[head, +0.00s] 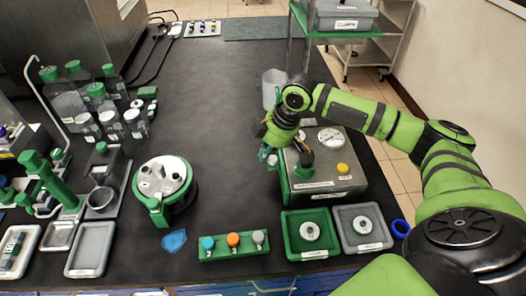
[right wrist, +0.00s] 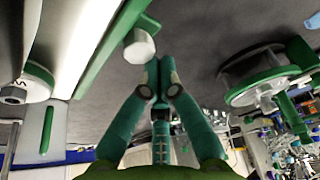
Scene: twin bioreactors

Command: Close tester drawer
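The tester (head: 325,182) is a metal box with green trim, a round dial and a yellow button on top, standing right of the table's middle. My right gripper (head: 264,153) is at its left side, low over the table. In the right wrist view my gripper's fingertips (right wrist: 159,66) are together, with nothing visible between them. A white knob (right wrist: 139,47) on a green stem is just ahead of the fingertips; I cannot tell if they touch. The arm partly hides the tester's left side, so how far the drawer is out is unclear. My left gripper is not in view.
A clear beaker (head: 274,88) stands behind the gripper. A round device (head: 163,185) is to the left. In front are a green rack (head: 234,246) with coloured caps, a green tray (head: 311,234) and a grey tray (head: 362,228).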

